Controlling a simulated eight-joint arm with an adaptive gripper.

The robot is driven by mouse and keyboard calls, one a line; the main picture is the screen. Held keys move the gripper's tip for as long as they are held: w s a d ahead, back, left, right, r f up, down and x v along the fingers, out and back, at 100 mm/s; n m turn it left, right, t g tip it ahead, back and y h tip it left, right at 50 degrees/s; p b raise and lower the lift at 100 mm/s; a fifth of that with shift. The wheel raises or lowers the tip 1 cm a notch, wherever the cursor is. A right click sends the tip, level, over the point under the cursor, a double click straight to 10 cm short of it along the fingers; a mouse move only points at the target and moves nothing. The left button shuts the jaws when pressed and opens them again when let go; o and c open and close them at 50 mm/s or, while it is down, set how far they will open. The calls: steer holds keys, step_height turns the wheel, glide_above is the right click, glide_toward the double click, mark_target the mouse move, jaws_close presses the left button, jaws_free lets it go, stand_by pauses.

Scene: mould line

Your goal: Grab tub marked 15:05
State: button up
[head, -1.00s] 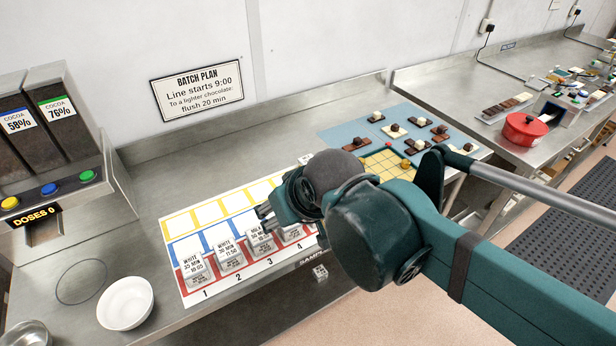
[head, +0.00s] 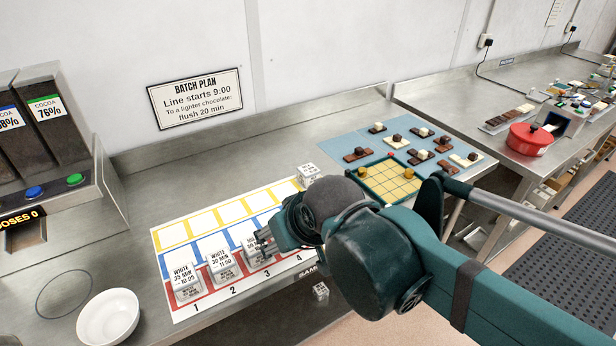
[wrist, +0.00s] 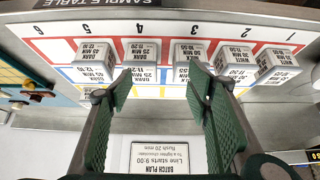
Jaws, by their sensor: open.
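Several white tubs with printed labels stand in a row on a numbered sheet. No label clearly reads 15:05 to me. The slot 1 tub (head: 186,283) reads white, 35 min, 10:05. The slot 2 tub (head: 221,266) reads white, 30 min, about 11:50. The slot 3 tub (wrist: 190,52) has its label partly covered by a finger. The slot 4 tub (wrist: 141,50) and slot 5 tub (wrist: 98,52) read dark; the latter's time looks like 12:10. My gripper (head: 264,241) is open and empty by the slot 3 tub; its fingers (wrist: 160,85) show in the wrist view.
A loose labelled cube (head: 307,173) stands at the sheet's far right corner. A white bowl (head: 108,318) sits near the front left. A blue mat (head: 350,137) with chocolate pieces and a yellow grid board (head: 392,180) lie to the right. Another cube (head: 320,291) is below the bench edge.

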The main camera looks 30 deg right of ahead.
steer(key=shift+o, duration=0.3)
stand_by(0.5)
steer(key=w+d+r+m+p, duration=0.1)
steer(key=w, duration=0.1)
steer(key=w+d+r+m+g+p, duration=0.1)
steer(key=w+r+p, duration=0.1)
steer(key=w+d+r+m+h+p, duration=0.1)
steer(key=w+m+p, duration=0.1)
steer(key=shift+w+d+r+g, duration=0.2)
steer(key=shift+d+g, duration=0.2)
steer(key=w+d+r+m+g+h+p, duration=0.1)
steer(key=w+d+r+m+p, duration=0.1)
steer(key=w+d+m+p, duration=0.3)
steer(key=m+g+h+p, duration=0.2)
steer(key=m+g+p, duration=0.2)
steer(key=m+p, duration=0.4)
glide_toward(309, 170)
steer(key=f, duration=0.1)
steer(key=shift+w+d+f+m+h+p, duration=0.1)
steer(key=shift+d+f+m+h+p, duration=0.1)
steer(key=shift+f+p, duration=0.3)
steer(key=shift+w+d+f+m+h+p, duration=0.1)
steer(key=shift+d+f+m+p, duration=0.1)
steer(key=shift+f+p, duration=0.3)
steer(key=shift+x, duration=1.2)
